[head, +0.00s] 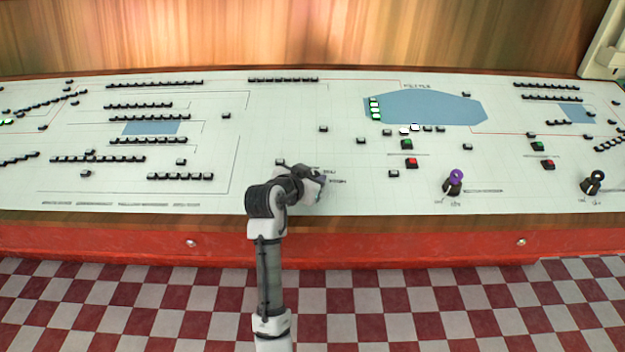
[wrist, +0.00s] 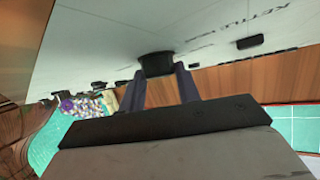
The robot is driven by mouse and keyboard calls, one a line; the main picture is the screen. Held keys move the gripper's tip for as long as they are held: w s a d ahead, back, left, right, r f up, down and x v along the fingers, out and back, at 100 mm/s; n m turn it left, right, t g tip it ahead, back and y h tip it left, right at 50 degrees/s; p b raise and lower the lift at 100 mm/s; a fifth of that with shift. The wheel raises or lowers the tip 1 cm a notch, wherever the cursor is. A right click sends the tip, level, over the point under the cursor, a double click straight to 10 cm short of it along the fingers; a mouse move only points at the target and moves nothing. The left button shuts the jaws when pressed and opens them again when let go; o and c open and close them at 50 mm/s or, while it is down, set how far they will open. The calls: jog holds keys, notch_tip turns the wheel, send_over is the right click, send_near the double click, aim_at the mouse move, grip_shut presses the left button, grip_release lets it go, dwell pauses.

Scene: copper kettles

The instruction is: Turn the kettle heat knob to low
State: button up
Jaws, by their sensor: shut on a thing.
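My gripper (head: 318,184) is at the front part of the white control panel, left of the purple-topped knob. In the wrist view its two dark fingers (wrist: 163,76) are shut on a black knob (wrist: 155,62), one on each side. Printed lettering beginning "KETTLE" lies near this knob on the panel. In the head view my gripper and wrist hide the knob, so its pointer and setting cannot be read.
The white panel (head: 250,120) carries several rows of small black buttons. A purple-topped knob (head: 454,178) and a black knob (head: 593,180) stand to the right. Red buttons (head: 412,162) and green buttons (head: 407,144) sit nearby. A wooden edge (head: 400,226) borders the front.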

jog(key=shift+w+a+m+g+h+b, duration=0.15)
jog(key=shift+m+g+h+b, duration=0.6)
jog(key=shift+m, duration=0.65)
jog(key=shift+m+g+h, duration=0.25)
jog(key=shift+m+h, duration=0.05)
jog(key=shift+h, duration=0.25)
jog(key=o, duration=1)
jog(key=shift+c, duration=0.2)
jog(key=b+v, duration=0.2)
jog(key=v, duration=1.2)
